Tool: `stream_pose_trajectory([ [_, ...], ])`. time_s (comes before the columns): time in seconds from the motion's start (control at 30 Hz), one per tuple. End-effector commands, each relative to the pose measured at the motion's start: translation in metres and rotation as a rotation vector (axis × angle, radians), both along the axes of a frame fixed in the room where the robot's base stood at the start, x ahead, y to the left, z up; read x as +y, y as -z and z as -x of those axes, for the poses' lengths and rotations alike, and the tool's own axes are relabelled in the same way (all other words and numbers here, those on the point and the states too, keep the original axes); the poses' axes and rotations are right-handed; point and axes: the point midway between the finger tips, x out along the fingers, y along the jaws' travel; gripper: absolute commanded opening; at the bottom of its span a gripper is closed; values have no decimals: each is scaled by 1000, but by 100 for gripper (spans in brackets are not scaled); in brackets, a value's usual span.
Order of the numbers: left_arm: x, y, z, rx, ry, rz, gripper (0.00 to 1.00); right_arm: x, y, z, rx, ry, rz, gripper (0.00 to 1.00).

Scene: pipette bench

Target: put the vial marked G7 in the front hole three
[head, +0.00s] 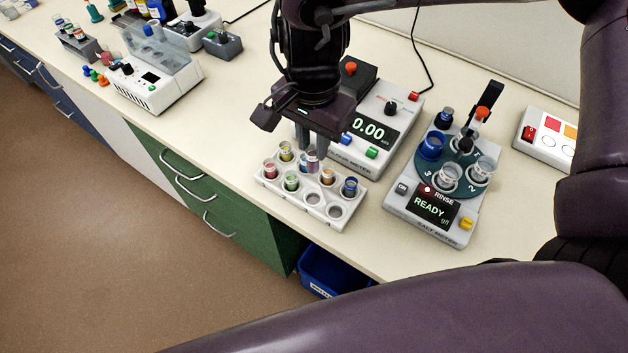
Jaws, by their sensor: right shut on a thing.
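My right gripper (313,152) points down over the white vial rack (298,205), shut on a vial (312,163) with a bluish-purple look at the rack's back row. The fingers hide much of this vial; I cannot tell whether it is seated or slightly raised. No G7 mark is readable. The back row also holds a yellow-green vial (286,152), an orange one (327,175) and a blue one (350,187). The front row holds a red vial (270,169) and a green one (291,182); its two right holes are empty. My left gripper is not in view.
Behind the rack stands a meter (369,131) reading 0.00. To the right, a salt meter (432,212) shows READY and carries a round teal carousel (460,160) with cups. The bench's front edge is close to the rack; a blue bin (325,270) is below.

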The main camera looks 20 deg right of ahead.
Motion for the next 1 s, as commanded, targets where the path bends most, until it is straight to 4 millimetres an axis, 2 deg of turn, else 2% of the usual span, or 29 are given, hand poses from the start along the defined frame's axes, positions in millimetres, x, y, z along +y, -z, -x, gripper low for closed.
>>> stream_pose_trajectory([
  [0.1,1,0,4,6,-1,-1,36,0,32,2,8,1,-1,0],
  [0.3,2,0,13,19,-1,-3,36,0,69,1,4,3,-2,0],
  [0.53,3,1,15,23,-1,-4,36,0,87,1,1,2,0,0],
  [0.73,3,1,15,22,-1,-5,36,0,112,1,2,3,-1,0],
  [1.0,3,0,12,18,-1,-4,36,0,117,0,-2,2,0,0],
])
